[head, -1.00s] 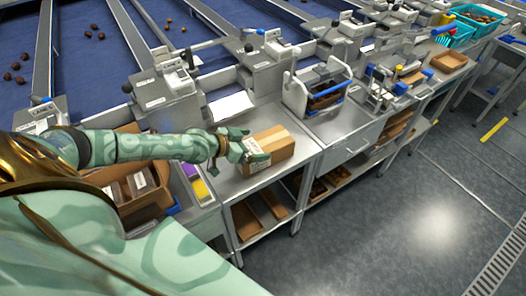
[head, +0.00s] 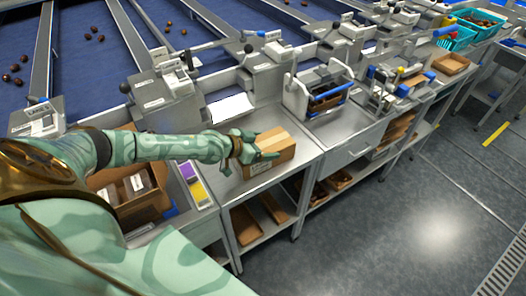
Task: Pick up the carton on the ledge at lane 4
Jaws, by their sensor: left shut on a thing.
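The carton (head: 280,142) is a small brown box with a pale tape strip along its top and a label on its front side. It is at the ledge (head: 228,185), a grey metal work surface beside the blue lanes. I cannot tell whether its underside touches the ledge. My left gripper (head: 256,148) reaches in from the left and is shut on the carton at its left end. The fingers hide part of that end. My right gripper is not in view.
An open brown box (head: 140,212) with packs inside stands left of the ledge, near purple and yellow cards (head: 191,174). A white-handled caddy (head: 296,99) stands behind and right of the carton. The shelf below holds flat brown trays (head: 245,224).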

